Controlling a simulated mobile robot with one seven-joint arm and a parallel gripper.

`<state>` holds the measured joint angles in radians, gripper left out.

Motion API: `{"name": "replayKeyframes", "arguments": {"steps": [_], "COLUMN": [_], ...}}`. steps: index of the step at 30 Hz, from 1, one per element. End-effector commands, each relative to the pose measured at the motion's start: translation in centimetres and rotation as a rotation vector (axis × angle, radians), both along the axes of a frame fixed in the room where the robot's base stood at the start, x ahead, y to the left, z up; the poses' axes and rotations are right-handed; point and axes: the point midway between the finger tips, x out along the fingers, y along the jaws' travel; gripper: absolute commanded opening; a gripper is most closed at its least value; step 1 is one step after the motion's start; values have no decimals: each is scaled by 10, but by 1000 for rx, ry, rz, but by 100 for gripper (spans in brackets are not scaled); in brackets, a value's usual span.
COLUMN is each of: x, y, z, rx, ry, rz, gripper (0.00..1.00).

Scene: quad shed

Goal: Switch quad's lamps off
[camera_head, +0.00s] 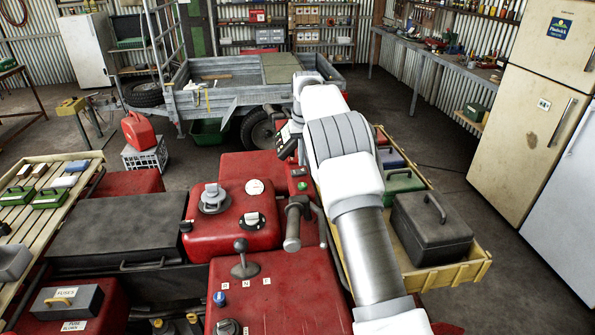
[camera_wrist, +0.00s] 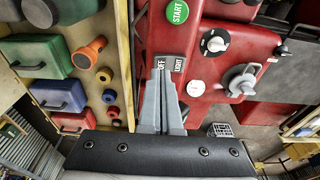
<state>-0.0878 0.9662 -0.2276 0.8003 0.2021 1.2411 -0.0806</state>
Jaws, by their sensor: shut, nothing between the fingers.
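The red quad (camera_head: 278,285) fills the lower middle of the head view. In the wrist view, my gripper (camera_wrist: 164,72) is shut and empty, its grey fingers pointing up the picture. Its tips are at small "OFF" (camera_wrist: 163,62) and "LIGHT" (camera_wrist: 180,64) labels on a red panel. They overlap the label area; whether they touch anything cannot be told. Any light switch there is hidden or too small to make out. A green START button (camera_wrist: 178,12) is just beyond; it also shows in the head view (camera_head: 303,186). The lamps are not visible.
A black knob with a white pointer (camera_wrist: 215,43) and a grey cap (camera_wrist: 240,80) lie right of my fingers. A handlebar grip (camera_head: 292,228) is beside my arm. A yellow tray (camera_head: 458,276) with a black box (camera_head: 431,228) stands right.

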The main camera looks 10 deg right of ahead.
Motion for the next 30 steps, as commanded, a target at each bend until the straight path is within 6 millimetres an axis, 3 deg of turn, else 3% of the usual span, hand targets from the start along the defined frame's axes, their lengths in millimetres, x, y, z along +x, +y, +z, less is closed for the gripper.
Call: {"name": "replayKeyframes", "arguments": {"steps": [30], "x": [0], "y": [0], "z": [-14], "rx": [0], "ry": [0], "rz": [0], "gripper": [0]}}
